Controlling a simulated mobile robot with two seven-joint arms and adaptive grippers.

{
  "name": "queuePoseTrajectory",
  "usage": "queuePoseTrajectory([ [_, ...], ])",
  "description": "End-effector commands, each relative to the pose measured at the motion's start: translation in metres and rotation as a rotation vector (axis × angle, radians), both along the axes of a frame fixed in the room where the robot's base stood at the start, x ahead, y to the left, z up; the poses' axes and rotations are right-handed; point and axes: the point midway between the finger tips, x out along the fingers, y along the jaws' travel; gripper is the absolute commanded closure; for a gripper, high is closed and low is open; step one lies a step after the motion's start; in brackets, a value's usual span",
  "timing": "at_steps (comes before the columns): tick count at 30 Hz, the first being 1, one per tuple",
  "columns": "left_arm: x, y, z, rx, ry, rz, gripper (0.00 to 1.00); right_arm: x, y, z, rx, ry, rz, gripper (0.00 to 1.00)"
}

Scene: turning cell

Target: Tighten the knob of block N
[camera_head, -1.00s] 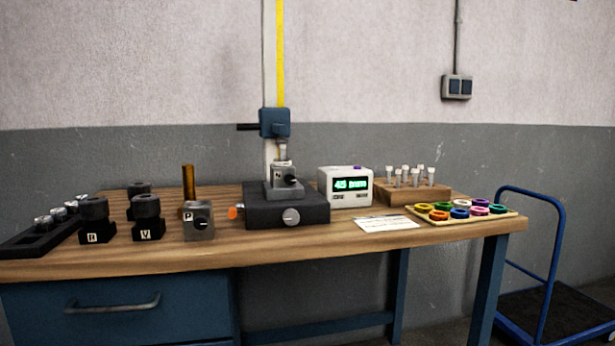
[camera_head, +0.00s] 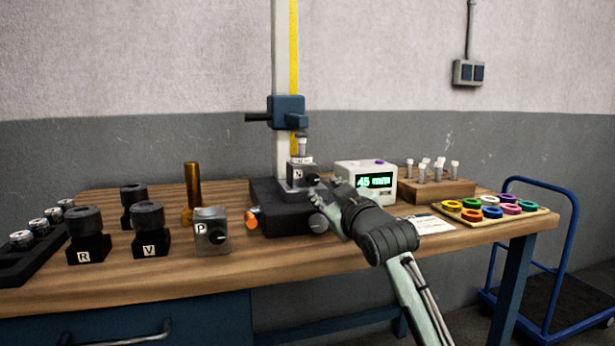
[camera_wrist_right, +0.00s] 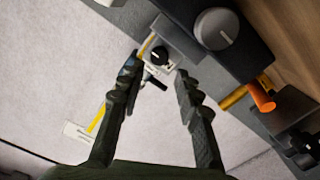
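Block N (camera_head: 298,172) is a small grey block on the dark base of the stand (camera_head: 272,218), under the stand's vertical spindle. Its black knob (camera_head: 314,181) faces the front. My right gripper (camera_head: 334,200) is just right of and in front of the block. In the right wrist view the gripper (camera_wrist_right: 157,76) has its two fingers spread, with nothing between the pads. The knob (camera_wrist_right: 159,55) shows beyond the fingertips, in the gap between them, apart from both. My left gripper is not in view.
A grey knob (camera_head: 318,222) and an orange knob (camera_head: 252,219) stick out from the stand's base. Block P (camera_head: 212,232) stands left of it. The white display box (camera_head: 366,180), reading 45 mm, stands close right. A tray of coloured rings (camera_head: 495,212) lies farther right.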

Motion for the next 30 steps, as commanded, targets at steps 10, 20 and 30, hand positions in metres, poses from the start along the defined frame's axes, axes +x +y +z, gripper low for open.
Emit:
queuePoseTrajectory([
  [10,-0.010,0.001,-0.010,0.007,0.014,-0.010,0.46,0.037,0.012,0.002,0.000,0.000,0.000,0.66],
  [20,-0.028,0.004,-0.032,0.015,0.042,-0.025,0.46,0.072,0.024,0.000,0.001,0.000,0.000,0.66],
  [30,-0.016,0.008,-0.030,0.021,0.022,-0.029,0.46,0.074,0.024,0.000,0.000,0.000,0.000,0.71],
])
